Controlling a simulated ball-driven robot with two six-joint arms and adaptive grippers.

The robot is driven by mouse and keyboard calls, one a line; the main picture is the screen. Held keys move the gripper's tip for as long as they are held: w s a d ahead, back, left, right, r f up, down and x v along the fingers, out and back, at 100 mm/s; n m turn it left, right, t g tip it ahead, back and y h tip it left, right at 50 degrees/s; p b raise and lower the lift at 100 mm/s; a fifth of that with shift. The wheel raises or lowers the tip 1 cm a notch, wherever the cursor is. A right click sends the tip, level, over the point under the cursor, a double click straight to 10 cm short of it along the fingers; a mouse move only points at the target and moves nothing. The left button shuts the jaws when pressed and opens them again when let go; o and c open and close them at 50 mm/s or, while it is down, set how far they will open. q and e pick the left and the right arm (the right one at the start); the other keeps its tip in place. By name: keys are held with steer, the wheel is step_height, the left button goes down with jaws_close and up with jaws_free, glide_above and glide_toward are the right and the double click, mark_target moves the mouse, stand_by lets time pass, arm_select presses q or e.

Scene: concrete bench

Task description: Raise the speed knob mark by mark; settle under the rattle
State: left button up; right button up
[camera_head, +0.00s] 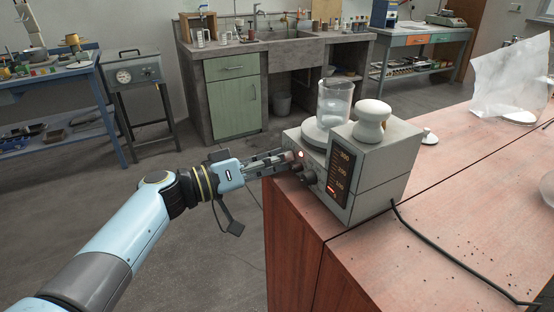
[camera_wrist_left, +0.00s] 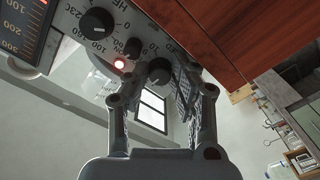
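A grey hotplate stirrer (camera_head: 385,166) stands at the bench's left edge, with a clear beaker (camera_head: 335,100) on its round plate. Its dark scale (camera_head: 341,174) glows red near the bottom. My left gripper (camera_head: 288,160) is at its front panel. In the left wrist view, a dark knob (camera_wrist_left: 158,71) lies between the spread fingers (camera_wrist_left: 160,95), with gaps visible on both sides. Which is the speed knob is unclear. My right gripper is out of view.
A white mushroom-shaped object (camera_head: 371,120) sits on the stirrer. A black cable (camera_head: 440,252) crosses the reddish bench top (camera_head: 470,205). Open floor is left of the bench.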

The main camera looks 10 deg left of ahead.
arm_select(q)
jaws_close()
steer(key=shift+n+b, duration=0.4)
steer(key=shift+n, duration=0.4)
steer(key=shift+o, duration=1.5)
jaws_free()
steer(key=v, duration=1.2)
